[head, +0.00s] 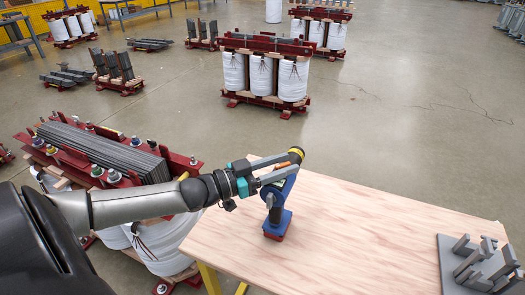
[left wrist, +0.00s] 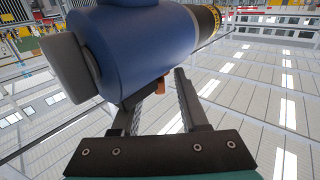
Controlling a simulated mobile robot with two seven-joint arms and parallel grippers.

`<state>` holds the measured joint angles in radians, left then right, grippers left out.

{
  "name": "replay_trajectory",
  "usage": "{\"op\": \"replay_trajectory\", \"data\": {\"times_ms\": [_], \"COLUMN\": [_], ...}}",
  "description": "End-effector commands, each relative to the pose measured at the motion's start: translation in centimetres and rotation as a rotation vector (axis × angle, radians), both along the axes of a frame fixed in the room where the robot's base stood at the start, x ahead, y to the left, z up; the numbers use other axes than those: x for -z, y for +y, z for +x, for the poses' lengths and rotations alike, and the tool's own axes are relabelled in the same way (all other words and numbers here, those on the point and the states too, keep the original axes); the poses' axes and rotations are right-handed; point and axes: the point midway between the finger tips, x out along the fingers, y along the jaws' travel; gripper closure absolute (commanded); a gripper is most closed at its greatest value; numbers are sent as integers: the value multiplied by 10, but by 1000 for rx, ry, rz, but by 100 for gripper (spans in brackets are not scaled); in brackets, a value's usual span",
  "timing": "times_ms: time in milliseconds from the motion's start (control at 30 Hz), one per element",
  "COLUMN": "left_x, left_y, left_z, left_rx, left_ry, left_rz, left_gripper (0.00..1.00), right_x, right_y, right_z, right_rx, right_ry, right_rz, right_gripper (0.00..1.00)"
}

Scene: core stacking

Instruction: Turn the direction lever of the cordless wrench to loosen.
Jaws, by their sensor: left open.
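The cordless wrench (head: 276,205) stands upright on the wooden table, with a blue body and foot and a yellow-banded nose. In the left wrist view its blue body (left wrist: 140,45) fills the top, with a grey end at left and a dark nose with a yellow band at right. A small orange-brown part (left wrist: 163,90) shows under the body between the fingers; I cannot tell whether it is the direction lever. My left gripper (head: 288,166) is open at the upper part of the wrench, its fingers (left wrist: 166,82) apart beneath the body. Contact is unclear. My right gripper is out of view.
The wooden table (head: 350,230) is mostly clear around the wrench. A grey plate with upright grey pieces (head: 447,262) lies at its right end. A red-framed core with stacked grey sheets (head: 105,150) stands left, under my arm. More transformer units (head: 262,75) stand behind on the floor.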

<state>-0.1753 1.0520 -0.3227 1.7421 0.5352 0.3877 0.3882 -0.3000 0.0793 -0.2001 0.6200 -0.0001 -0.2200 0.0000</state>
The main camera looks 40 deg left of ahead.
Motion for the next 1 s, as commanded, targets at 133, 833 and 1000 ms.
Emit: {"op": "replay_trajectory", "data": {"times_ms": [133,833,1000], "left_x": [0,0,0], "left_y": [5,46,57], "left_z": [-9,-88,-110], "left_rx": [0,0,-1], "left_ry": [4,5,4], "left_rz": [1,3,2], "left_gripper": [56,56,56], "right_x": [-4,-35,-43], "right_y": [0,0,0], "right_z": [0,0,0], "right_rx": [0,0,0], "right_ry": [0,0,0], "right_rz": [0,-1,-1], "right_gripper": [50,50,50]}}
